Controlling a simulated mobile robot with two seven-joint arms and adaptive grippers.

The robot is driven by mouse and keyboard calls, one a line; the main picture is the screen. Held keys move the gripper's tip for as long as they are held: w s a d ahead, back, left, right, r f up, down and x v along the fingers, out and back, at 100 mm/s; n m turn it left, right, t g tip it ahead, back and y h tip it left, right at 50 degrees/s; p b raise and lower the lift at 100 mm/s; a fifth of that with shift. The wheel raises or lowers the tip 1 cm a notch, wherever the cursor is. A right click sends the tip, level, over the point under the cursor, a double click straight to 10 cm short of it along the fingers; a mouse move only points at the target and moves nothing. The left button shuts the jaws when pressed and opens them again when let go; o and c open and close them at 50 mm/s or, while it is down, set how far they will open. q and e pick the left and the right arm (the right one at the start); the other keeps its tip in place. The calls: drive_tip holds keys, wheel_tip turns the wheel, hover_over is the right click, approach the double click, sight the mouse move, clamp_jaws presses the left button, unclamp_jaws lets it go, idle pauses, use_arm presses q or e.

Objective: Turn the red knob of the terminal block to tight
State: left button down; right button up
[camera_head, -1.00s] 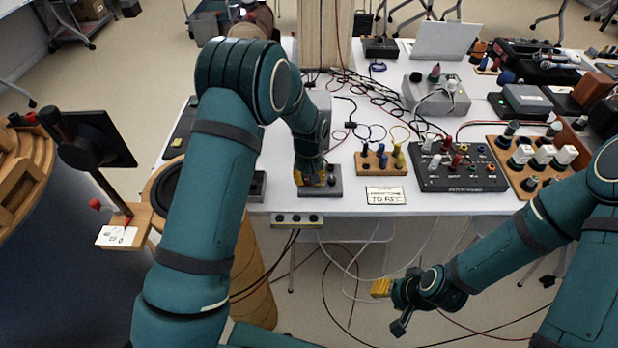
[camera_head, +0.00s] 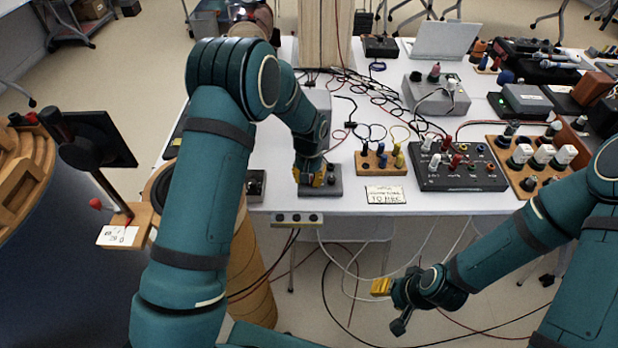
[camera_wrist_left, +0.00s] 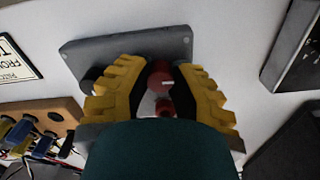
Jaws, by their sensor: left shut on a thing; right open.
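The terminal block is a grey plate (camera_head: 335,190) near the front edge of the white table; its face also shows in the left wrist view (camera_wrist_left: 95,50). The red knob (camera_wrist_left: 160,76) shows in the left wrist view between two ribbed yellow fingers. My left gripper (camera_head: 312,182) reaches down over the block and is shut on the red knob, which it hides in the head view. A black knob (camera_wrist_left: 91,75) sits on the block beside the left finger. My right gripper (camera_head: 391,307) is open and empty, in front of the table and away from the block.
A wooden block with coloured posts (camera_head: 370,162) and a label card (camera_head: 385,194) are right of the terminal block. A black panel with knobs (camera_head: 460,178) stands farther right. Loose cables (camera_head: 375,95) lie behind. A socket strip (camera_head: 297,219) hangs at the table edge.

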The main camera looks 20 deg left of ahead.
use_arm(q)
drive_tip(key=c, duration=1.1)
unclamp_jaws()
drive_tip(key=shift+s, duration=0.1)
drive_tip(key=shift+o, duration=0.2)
drive_tip(key=shift+r, duration=0.1)
drive_tip(key=shift+r, duration=0.35)
wheel_tip(320, 180, up, 11)
